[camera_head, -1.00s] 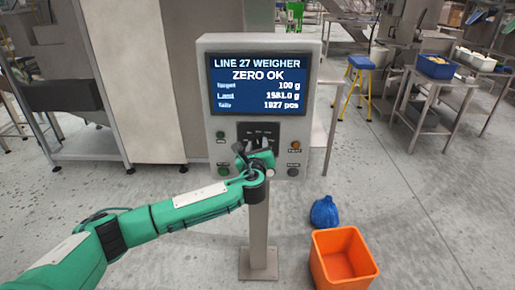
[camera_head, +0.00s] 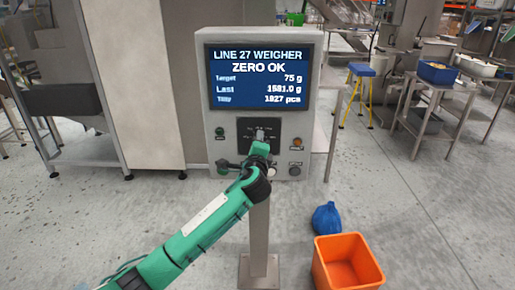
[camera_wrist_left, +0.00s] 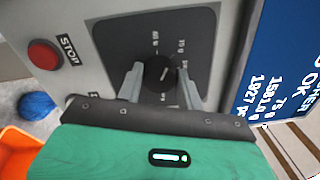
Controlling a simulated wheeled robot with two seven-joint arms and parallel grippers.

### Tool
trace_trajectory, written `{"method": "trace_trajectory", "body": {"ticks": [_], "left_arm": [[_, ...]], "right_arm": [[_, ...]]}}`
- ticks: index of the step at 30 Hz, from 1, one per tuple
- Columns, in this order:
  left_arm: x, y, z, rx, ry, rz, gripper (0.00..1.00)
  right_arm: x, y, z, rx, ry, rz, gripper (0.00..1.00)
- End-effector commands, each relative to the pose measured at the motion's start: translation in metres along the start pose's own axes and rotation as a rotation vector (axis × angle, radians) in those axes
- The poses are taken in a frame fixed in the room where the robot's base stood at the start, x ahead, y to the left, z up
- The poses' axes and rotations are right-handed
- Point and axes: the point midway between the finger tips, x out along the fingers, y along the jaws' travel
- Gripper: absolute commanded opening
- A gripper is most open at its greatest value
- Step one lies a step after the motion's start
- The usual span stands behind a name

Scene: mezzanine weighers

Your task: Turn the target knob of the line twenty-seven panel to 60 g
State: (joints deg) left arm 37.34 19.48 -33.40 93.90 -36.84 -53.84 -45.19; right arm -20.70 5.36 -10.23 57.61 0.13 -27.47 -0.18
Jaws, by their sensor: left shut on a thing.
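The line 27 weigher panel (camera_head: 208,120) is a grey box on a post. Its blue screen (camera_head: 262,92) reads ZERO OK, target 75 g, last 1581.0 g. The target knob (camera_wrist_left: 159,70) sits on a black dial plate (camera_wrist_left: 190,32) in the wrist view. The dial's small labels are hard to read. My left gripper (camera_wrist_left: 160,84) has a finger on each side of the knob and is shut on it. In the head view my left gripper (camera_head: 259,139) hides most of the knob. My right gripper is in neither view.
A red STOP button (camera_wrist_left: 44,56) shows in the wrist view. An amber button (camera_head: 297,142) and green button (camera_head: 223,167) flank the dial. An orange bin (camera_head: 345,262) and blue bag (camera_head: 326,217) are on the floor at right. A steel table (camera_head: 440,85) stands farther back.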

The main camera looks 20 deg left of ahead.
Motion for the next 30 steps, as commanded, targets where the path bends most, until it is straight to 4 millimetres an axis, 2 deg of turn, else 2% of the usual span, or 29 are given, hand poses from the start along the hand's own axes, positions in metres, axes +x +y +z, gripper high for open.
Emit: {"method": "trace_trajectory", "body": {"ticks": [1, 3, 12, 19, 30], "left_arm": [[-0.001, 0.005, -0.002, -0.046, -0.002, 0.003, 0.14], [-0.001, 0.004, -0.002, -0.109, -0.005, 0.001, 0.14], [-0.001, 0.004, -0.002, -0.339, -0.016, -0.001, 0.14], [0.000, 0.004, -0.002, -0.447, -0.021, -0.002, 0.14], [0.000, 0.003, -0.002, -0.502, -0.024, -0.003, 0.14]], "right_arm": [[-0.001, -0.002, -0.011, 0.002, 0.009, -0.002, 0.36], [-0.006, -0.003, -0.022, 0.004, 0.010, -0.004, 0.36], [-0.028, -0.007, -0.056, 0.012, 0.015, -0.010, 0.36], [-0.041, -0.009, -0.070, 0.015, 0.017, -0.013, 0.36], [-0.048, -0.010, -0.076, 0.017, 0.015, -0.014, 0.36]]}}
